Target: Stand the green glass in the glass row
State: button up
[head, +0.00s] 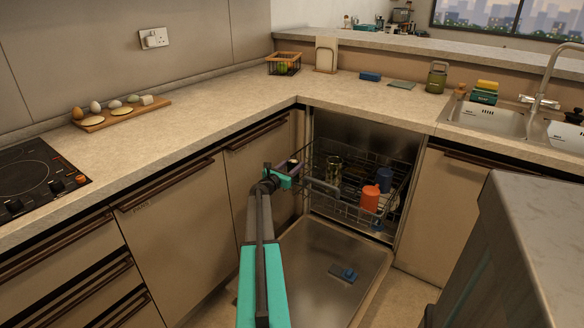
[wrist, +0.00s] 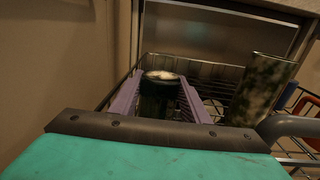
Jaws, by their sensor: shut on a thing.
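My gripper (head: 295,165) is over the left side of the dishwasher rack (head: 345,200) in the head view. In the wrist view its two purple fingers (wrist: 160,78) are closed on the dark green glass (wrist: 157,98), which has a pale, bright top.
An orange cup (head: 370,198) and blue cups (head: 384,178) stand right of the glass in the rack. A cabinet wall (wrist: 50,60) is close on the left.

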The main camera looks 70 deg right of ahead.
jog(key=o, duration=1.3)
jog(key=shift+a+r, duration=0.1)
jog(key=v, duration=1.1)
jog(key=shift+a, duration=0.4)
